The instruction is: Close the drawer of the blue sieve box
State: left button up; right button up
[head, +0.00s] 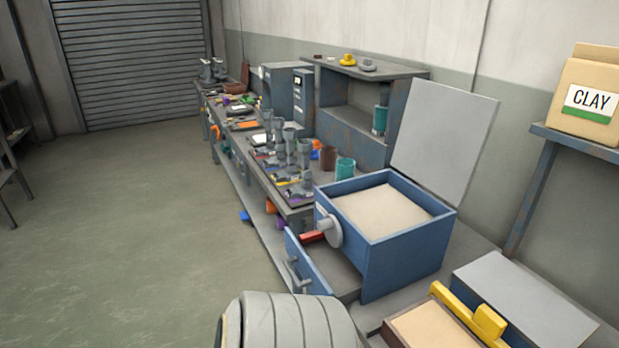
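The blue sieve box (408,257) stands on the near end of the long bench in the head view. Its top is filled with pale sand (383,211), and its grey lid (444,140) stands up open. Its drawer (318,281) is pulled out toward the lower left, with a gap between the blue front and the box. A grey handle (293,275) is on the drawer front. A grey wheel (331,230) with a red grip (313,237) sits on the box side above the drawer. Neither gripper is in view.
A tray of sand (423,331) with a yellow bar (470,314) and a grey-topped blue box (525,297) lie at the lower right. Several metal stands, cups and tools line the bench beyond the sieve box. The floor (130,230) at left is clear.

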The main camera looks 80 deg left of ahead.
aim_at(326, 270)
jog(key=k+u, duration=0.1)
jog(key=u, duration=2.4)
